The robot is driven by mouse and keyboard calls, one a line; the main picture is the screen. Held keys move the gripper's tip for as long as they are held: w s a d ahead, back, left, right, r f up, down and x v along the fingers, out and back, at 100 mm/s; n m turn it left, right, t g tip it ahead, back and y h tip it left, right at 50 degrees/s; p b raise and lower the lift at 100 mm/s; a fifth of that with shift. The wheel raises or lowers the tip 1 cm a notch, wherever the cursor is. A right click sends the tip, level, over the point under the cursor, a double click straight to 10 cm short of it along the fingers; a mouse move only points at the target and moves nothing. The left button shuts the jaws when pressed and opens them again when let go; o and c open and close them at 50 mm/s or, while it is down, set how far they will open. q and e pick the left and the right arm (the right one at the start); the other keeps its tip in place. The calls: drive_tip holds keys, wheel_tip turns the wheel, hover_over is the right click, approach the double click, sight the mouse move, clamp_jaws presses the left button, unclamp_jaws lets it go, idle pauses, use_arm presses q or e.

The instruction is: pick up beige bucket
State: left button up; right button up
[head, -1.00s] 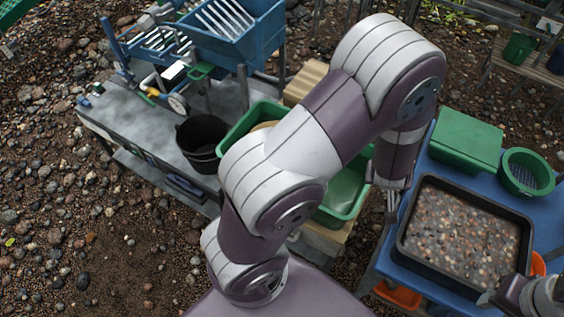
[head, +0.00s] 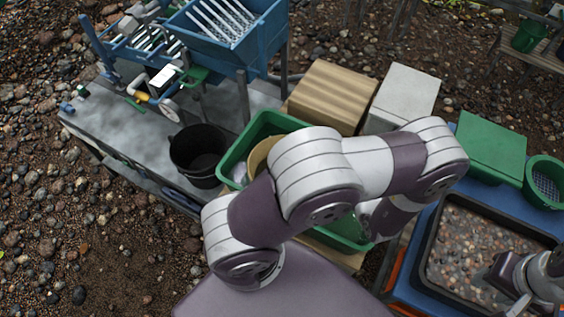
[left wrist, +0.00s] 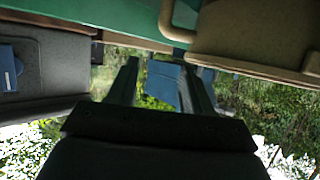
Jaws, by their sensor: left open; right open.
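The beige bucket (head: 261,157) sits at the left part of the green tub (head: 262,124) in the head view, mostly hidden behind my left arm. In the left wrist view, a beige body with a curved handle, which looks like the bucket (left wrist: 255,35), fills the upper right. My left gripper (left wrist: 163,85) is open there, with nothing between its fingers, to the left of and below the beige body in that picture. In the head view my left fingers are hidden by the arm. My right gripper (head: 515,303) is open, over the gravel tray at the lower right.
A black bucket (head: 197,155) stands left of the tub on the grey bench (head: 110,130), below a blue sluice machine (head: 235,40). A wooden box (head: 333,92) and a grey box (head: 403,95) stand behind the tub. The gravel tray (head: 425,265) lies at right.

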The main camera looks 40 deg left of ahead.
use_arm(q)
drive_tip(key=w+a+f+b, duration=0.1)
drive_tip(key=a+f, duration=0.1)
drive_tip(key=f, duration=0.1)
drive_tip(key=w+a+f+b, duration=0.1)
drive_tip(key=a+f+b, duration=0.1)
drive_tip(key=f, duration=0.1)
drive_tip(key=w+a+f+b, duration=0.1)
drive_tip(key=a+f+b, duration=0.1)
drive_tip(key=f, duration=0.1)
drive_tip(key=shift+w+f, duration=0.15)
drive_tip(key=shift+w, duration=0.25)
drive_tip(key=shift+d, duration=0.1)
clamp_jaws()
